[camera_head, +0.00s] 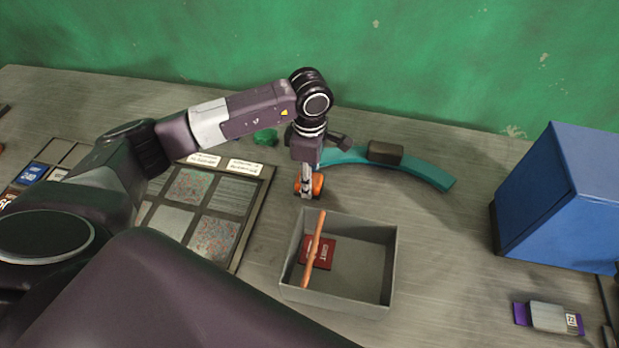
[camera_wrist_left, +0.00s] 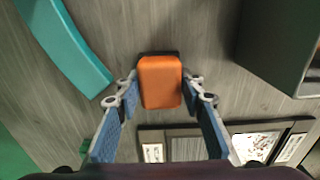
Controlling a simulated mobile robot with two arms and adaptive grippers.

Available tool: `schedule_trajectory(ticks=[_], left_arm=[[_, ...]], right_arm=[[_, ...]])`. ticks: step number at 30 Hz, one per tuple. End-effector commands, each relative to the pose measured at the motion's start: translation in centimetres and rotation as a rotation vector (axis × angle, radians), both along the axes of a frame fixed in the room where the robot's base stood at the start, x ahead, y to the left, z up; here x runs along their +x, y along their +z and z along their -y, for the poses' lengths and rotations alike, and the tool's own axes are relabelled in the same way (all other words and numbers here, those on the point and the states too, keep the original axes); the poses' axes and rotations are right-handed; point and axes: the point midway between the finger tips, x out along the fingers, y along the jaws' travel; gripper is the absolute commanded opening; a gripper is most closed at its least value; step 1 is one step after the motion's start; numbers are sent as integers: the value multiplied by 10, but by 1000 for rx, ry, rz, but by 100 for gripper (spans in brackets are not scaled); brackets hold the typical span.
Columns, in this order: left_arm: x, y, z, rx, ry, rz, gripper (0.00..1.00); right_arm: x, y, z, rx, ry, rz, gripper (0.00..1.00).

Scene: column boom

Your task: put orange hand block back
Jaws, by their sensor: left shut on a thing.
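The orange hand block (camera_head: 318,184) is at mid-table in the head view, just behind the grey open box (camera_head: 391,262). In the left wrist view the orange block (camera_wrist_left: 160,82) lies between the two fingers, with a dark edge showing at its far end. My left gripper (camera_head: 307,188) points down and is shut on the block; its blue-padded fingers (camera_wrist_left: 160,92) are on either side of it. I cannot tell whether the block touches the table or is slightly above it. My right gripper is not in view.
The grey box holds a copper-coloured stick (camera_head: 315,245) and a dark red piece (camera_head: 322,254). A curved teal piece (camera_head: 430,174) with a dark block (camera_head: 385,153) lies behind. A compartment tray (camera_head: 242,238) is left. A blue cabinet (camera_head: 560,200) stands right.

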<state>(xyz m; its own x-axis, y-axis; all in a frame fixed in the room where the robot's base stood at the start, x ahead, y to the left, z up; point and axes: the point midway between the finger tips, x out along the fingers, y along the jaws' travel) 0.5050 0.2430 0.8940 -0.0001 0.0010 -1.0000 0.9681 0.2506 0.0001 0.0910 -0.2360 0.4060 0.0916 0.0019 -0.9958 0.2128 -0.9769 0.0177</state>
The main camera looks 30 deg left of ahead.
Motion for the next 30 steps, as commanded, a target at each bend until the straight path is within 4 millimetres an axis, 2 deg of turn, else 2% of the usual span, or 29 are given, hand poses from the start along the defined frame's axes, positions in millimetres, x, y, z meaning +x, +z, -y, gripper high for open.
schedule_trajectory(ticks=[2,3,7,18,19,23,30], left_arm=[[0,-4,0,-1,0,1,12],[0,-2,0,0,0,0,40],[0,-2,0,0,0,0,53],[0,4,0,0,0,0,53],[1,5,0,0,0,2,53],[2,27,0,-1,-1,5,53],[2,80,0,-1,0,5,53]], right_arm=[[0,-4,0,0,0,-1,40],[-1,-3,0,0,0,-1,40],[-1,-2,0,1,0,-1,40],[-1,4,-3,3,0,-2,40],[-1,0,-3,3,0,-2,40],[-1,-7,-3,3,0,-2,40],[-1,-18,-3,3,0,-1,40]])
